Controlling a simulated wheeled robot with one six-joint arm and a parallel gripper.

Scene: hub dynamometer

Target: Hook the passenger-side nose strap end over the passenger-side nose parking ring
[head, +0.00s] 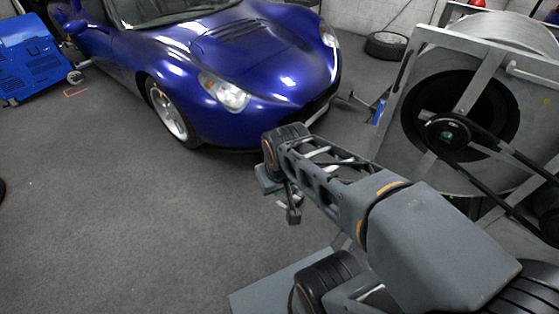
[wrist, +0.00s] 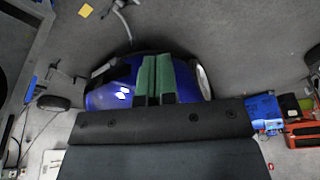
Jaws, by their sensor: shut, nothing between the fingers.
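The blue car (head: 250,60) stands at the back of the head view with its nose toward me. It also shows in the wrist view (wrist: 105,98), partly covered by my gripper. My gripper (wrist: 157,62) is shut and empty, its two green-padded fingers side by side. In the head view, my arm's end is over the floor in front of the car's nose, apart from the car. I cannot make out the passenger-side nose strap end or the nose parking ring in either view.
A large drum machine (head: 410,70) with a belt and pulley stands on the right. A blue stand (head: 379,106) is beside the car's nose. A blue cabinet (head: 28,58) is at the far left, and a loose tyre (head: 387,45) lies behind.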

